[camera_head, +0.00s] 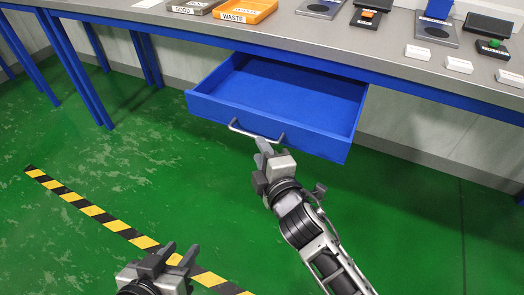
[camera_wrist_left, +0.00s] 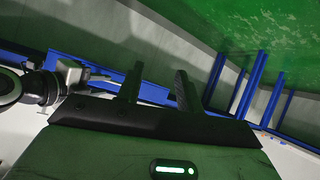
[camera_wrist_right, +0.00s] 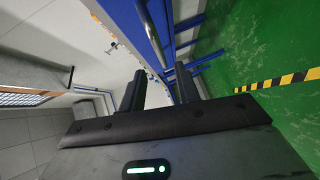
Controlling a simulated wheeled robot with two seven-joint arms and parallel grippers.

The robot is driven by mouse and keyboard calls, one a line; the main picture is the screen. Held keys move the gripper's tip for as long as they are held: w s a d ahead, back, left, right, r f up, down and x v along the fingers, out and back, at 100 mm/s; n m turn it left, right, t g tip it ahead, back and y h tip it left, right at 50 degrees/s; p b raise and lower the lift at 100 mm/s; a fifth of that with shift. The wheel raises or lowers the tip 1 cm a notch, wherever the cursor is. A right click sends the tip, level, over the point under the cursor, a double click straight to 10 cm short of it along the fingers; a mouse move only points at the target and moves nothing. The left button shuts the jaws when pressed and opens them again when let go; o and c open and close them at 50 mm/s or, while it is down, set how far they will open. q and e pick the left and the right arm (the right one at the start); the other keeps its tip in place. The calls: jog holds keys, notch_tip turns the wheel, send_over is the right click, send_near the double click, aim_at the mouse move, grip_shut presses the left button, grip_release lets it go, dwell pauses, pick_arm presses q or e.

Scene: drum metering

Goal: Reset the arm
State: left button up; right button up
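My left gripper (camera_head: 178,254) is at the bottom of the head view, above the green floor and away from the bench. Its two fingers stand apart with nothing between them; the gap also shows in the left wrist view (camera_wrist_left: 157,85). My right gripper (camera_head: 264,146) is at the front of the blue drawer (camera_head: 330,143), close to its grey bar handle (camera_head: 240,129). In the right wrist view its fingers (camera_wrist_right: 160,85) stand apart, with the handle (camera_wrist_right: 153,30) ahead of them. Whether they touch the handle is unclear.
The blue drawer is pulled out and looks empty. The bench top (camera_head: 310,32) carries an orange WASTE tray (camera_head: 247,10), a GOOD tray (camera_head: 195,6), several devices and white labels. Black-and-yellow tape (camera_head: 95,211) crosses the floor.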

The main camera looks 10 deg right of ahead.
jog(key=shift+s+a+f, duration=0.1)
jog(key=shift+s+a, duration=0.05)
